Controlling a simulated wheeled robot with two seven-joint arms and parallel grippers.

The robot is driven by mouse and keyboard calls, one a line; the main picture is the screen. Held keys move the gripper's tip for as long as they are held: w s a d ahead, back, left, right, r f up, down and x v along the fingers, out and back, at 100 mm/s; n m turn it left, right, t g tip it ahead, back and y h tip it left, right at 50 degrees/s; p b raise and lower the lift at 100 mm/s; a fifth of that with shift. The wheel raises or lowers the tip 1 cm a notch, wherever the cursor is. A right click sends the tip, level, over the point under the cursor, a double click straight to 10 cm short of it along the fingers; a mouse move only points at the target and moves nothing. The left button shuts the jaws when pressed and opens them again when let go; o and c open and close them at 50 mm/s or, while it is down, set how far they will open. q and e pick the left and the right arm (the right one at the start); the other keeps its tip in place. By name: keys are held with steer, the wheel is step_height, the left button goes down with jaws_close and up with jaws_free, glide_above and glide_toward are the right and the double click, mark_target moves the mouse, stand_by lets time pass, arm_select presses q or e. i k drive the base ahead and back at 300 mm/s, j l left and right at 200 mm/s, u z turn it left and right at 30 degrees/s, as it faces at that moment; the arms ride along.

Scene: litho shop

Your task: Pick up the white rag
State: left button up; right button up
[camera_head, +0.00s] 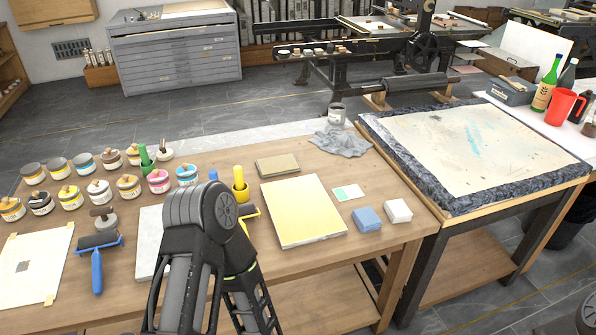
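A crumpled, pale grey cloth (343,141) lies at the back right of the wooden table; it is the only rag-like thing I see, and it looks grey rather than pure white. A tin can (337,113) stands just behind it, touching or very close; I cannot tell which. One of my arms rises in the bottom middle, its dark joint over the table's front half, well in front of the cloth. Neither gripper's fingers show in the view.
A yellow sheet on a slab (302,211), a flat brownish block (277,165), a blue sponge (367,219) and a white sponge (397,211) lie near the cloth. Several ink jars stand at left. A litho stone table (480,150) adjoins at right.

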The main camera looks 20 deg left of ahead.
mark_target(397, 211)
steer(key=i+l+u, duration=0.25)
steer(key=u, duration=0.25)
steer(key=i+l+u, duration=0.2)
steer(key=l+u, duration=0.25)
steer(key=j, duration=0.15)
